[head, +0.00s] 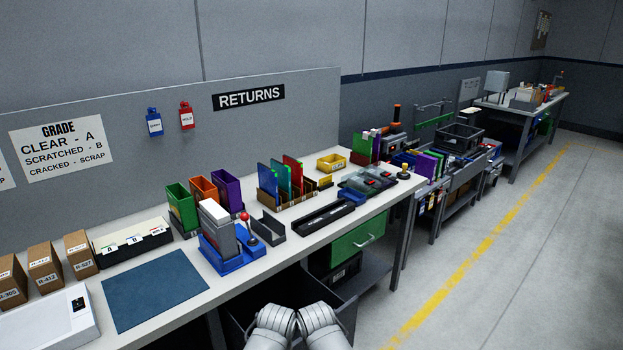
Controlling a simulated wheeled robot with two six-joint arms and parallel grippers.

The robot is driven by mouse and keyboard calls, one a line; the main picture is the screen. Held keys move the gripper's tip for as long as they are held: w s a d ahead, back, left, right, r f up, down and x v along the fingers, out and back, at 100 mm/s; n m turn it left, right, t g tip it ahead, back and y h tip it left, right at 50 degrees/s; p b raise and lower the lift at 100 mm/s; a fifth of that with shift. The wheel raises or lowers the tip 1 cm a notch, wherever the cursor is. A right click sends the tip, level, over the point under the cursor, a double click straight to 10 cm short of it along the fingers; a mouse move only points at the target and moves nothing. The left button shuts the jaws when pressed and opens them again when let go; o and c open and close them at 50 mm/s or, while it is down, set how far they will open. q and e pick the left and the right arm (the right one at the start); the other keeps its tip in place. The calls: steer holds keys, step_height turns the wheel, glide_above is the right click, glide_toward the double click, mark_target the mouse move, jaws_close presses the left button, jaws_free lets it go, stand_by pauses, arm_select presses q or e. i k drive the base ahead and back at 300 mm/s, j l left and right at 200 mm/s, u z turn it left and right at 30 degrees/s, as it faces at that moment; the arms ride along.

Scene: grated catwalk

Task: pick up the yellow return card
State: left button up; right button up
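A small yellow piece (325,181) stands at the right end of a brown slotted rack (268,197) on the returns bench. It may be the yellow return card, but it is too small to be sure. Blue, green and red upright cards or sleeves stand in the rack to its left. A yellow open bin (331,163) sits just behind it. Two pale grey ribbed parts of my own arms show at the bottom edge, well in front of the bench. No gripper fingers can be made out.
The bench (230,288) also carries green, orange and purple holders, a blue caddy (226,261) with white cards, a black tray (313,218) and a blue mat (155,295). A green drawer (358,239) is below. Open floor (460,300) lies to the right.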

mark_target(326, 180)
steer(key=i+l+u, duration=0.1)
steer(key=i+l, duration=0.45)
steer(key=l, duration=0.15)
steer(key=i+l+u, duration=0.15)
steer(key=i+l, duration=0.3)
steer(key=l, duration=0.3)
steer(key=i+l+u, duration=0.15)
steer(key=i+l, duration=0.2)
steer(key=l, duration=0.15)
steer(key=i+l, duration=0.2)
steer(key=l, duration=0.15)
steer(key=i+l, duration=0.2)
steer(key=l, duration=0.15)
steer(key=i+l, duration=0.2)
steer(key=l, duration=0.15)
steer(key=i+l, duration=0.2)
steer(key=l, duration=0.15)
